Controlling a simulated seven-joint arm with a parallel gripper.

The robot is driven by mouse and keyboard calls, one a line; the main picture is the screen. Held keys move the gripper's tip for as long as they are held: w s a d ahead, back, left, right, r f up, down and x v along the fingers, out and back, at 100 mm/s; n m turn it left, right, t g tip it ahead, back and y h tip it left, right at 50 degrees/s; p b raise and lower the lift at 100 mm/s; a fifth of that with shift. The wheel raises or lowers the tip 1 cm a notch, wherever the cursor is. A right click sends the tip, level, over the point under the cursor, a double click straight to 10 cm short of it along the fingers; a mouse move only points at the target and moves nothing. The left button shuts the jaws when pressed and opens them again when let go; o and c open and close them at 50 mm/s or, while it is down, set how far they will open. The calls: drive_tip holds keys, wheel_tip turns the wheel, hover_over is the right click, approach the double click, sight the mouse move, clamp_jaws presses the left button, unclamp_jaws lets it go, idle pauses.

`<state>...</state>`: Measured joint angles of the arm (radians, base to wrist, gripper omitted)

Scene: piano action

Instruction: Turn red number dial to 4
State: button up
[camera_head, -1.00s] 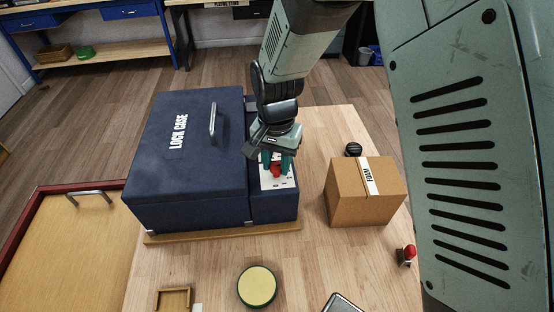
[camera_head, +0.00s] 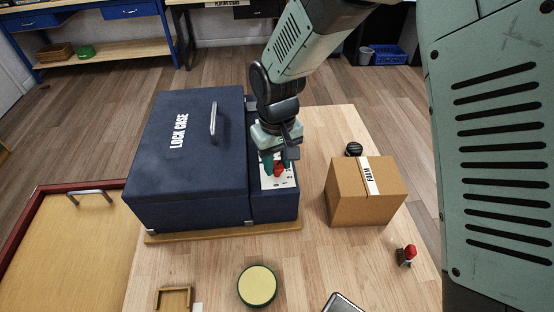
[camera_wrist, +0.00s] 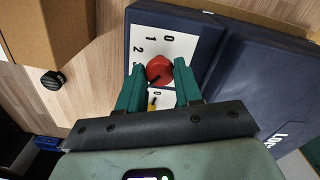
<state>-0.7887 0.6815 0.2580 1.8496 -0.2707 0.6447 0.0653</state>
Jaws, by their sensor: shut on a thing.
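The red number dial (camera_head: 279,169) sits on a white plate (camera_head: 288,182) on the blue lock case's side section (camera_head: 275,207). In the wrist view the red dial (camera_wrist: 159,69) shows a dark pointer mark at its lower left. A yellow piece with another 0 shows below the dial between the fingers.
The large lock case (camera_head: 190,150) with a metal handle stands left of my gripper. A cardboard foam box (camera_head: 355,195) stands to the right. A small red-topped item (camera_head: 407,254), a round yellow-topped item (camera_head: 257,286) and a black knob (camera_head: 353,149) are on the table.

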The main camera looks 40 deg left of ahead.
sight(277, 165)
drive_tip(key=shift+n, duration=0.4)
drive_tip(key=o, duration=1)
drive_tip(key=shift+o, duration=0.2)
wheel_tip(277, 165, up, 11)
drive_tip(key=shift+f, duration=0.1)
